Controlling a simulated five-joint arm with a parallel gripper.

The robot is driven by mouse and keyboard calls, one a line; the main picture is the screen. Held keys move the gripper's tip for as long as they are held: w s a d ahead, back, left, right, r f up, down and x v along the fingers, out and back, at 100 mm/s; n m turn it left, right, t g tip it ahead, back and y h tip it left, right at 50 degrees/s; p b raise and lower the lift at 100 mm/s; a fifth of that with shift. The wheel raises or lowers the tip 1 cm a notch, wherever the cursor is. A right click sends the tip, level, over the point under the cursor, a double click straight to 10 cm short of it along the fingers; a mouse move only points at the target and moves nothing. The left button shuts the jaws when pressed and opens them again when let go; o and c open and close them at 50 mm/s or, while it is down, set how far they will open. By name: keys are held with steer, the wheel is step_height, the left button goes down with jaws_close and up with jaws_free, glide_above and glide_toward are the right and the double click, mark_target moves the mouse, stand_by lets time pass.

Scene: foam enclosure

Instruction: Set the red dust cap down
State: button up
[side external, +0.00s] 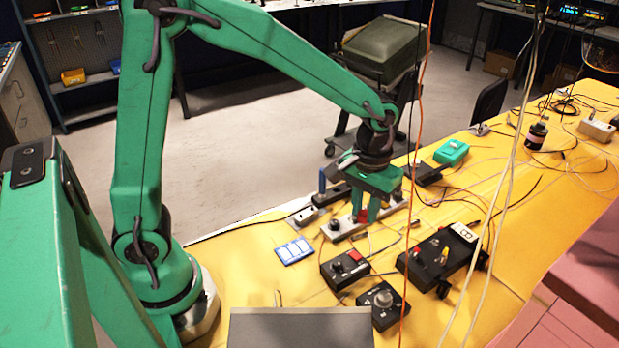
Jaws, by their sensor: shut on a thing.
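My gripper (366,212) points down over the yellow table (245,262), near its back edge. Its green fingers are shut on the red dust cap (362,216), a small red piece showing between the fingertips. The cap is at or just above a light grey strip (345,228) with dark round knobs. I cannot tell whether the cap touches the strip. Most of the cap is hidden by the fingers.
Black control boxes (345,268) with knobs stand in front of my gripper, and a larger black box (440,258) stands to the right. A blue-and-white block (294,251) lies to the left. Hanging cables (497,190) cross the right side. A grey box (300,328) is at the front.

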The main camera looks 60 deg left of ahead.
steer(key=s+a, duration=0.3)
steer(key=s, duration=0.4)
steer(key=s+a+f, duration=0.1)
steer(key=s+a, duration=0.2)
steer(key=s, duration=0.4)
steer(key=shift+a+f, duration=0.25)
steer(key=shift+f, duration=0.05)
glide_above(274, 232)
step_height(274, 232, down, 7)
steer(key=shift+f, duration=2.05)
steer(key=shift+f, duration=0.1)
steer(key=o, duration=0.9)
